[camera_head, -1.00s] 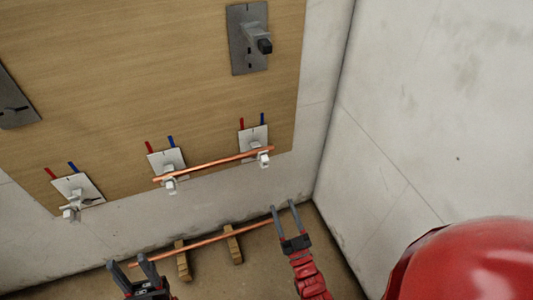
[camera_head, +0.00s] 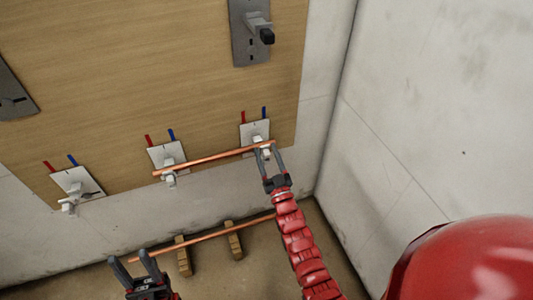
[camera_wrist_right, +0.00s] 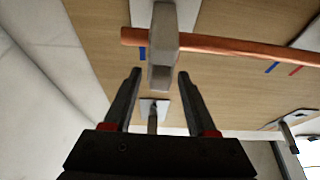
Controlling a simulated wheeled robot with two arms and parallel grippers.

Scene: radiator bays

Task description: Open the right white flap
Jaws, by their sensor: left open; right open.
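The right white flap (camera_head: 265,153) is on the right-hand white plate (camera_head: 254,132), low on the wooden board. In the right wrist view the flap (camera_wrist_right: 163,48) looks grey-white and crosses in front of a copper pipe (camera_wrist_right: 235,45). My right gripper (camera_head: 269,153) is open at the flap. In the right wrist view its two fingers (camera_wrist_right: 160,76) stand either side of the flap's lower end, with a gap on both sides. The pipe (camera_head: 212,159) spans the middle and right plates.
Middle (camera_head: 167,155) and left (camera_head: 76,184) white plates carry similar holders. A second copper pipe (camera_head: 205,236) rests on wooden blocks (camera_head: 234,240) on the floor. A grey metal plate (camera_head: 247,35) with a black-tipped lever is above. A wall corner stands at right.

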